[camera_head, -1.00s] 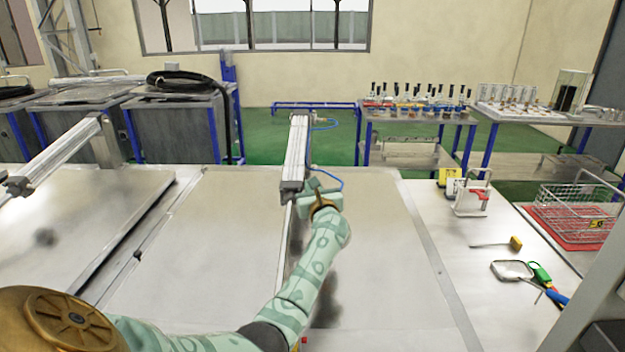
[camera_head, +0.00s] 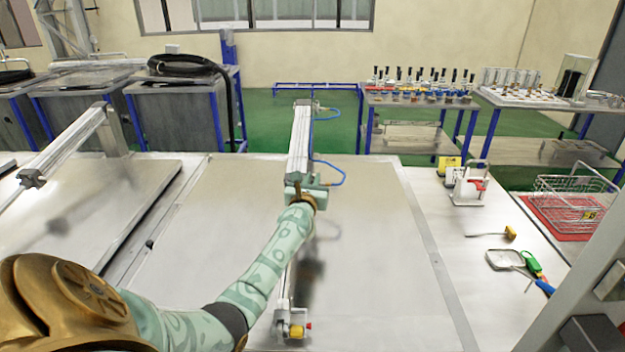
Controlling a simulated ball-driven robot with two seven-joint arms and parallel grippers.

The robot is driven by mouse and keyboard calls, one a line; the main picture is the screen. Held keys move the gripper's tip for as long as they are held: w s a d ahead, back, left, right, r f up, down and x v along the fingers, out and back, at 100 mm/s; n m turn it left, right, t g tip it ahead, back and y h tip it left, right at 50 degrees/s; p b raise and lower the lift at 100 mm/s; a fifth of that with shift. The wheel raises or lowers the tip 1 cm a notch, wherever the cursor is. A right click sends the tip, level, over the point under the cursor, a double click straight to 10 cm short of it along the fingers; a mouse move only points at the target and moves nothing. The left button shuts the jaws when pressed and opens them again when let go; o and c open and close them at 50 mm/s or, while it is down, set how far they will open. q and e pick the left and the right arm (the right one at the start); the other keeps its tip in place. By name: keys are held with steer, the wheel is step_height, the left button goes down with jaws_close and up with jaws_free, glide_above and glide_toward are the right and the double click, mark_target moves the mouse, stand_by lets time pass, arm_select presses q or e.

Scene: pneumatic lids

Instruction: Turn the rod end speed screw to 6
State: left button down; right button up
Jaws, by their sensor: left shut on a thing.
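A pneumatic cylinder (camera_head: 299,137) with a pale metal body and blue air hoses (camera_head: 330,170) runs away from me over the middle lid (camera_head: 372,235). My left gripper (camera_head: 303,188) is at the cylinder's near, rod end, where the speed screw is too small and too covered to make out. The gripper is shut there on a small part that its fingers and wrist hide. The screw's number scale cannot be read. My right gripper is not in view.
A second lid (camera_head: 95,205) with its own cylinder (camera_head: 62,145) is on the left. On the right counter are a white lockout stand (camera_head: 468,188), a yellow-handled tool (camera_head: 508,233), a magnifier (camera_head: 505,259) and a wire basket (camera_head: 570,190) on a red mat.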

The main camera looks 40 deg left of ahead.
arm_select(q)
steer(key=shift+f, duration=0.1)
steer(key=c, duration=1.7)
jaws_free()
steer(key=shift+c, duration=0.2)
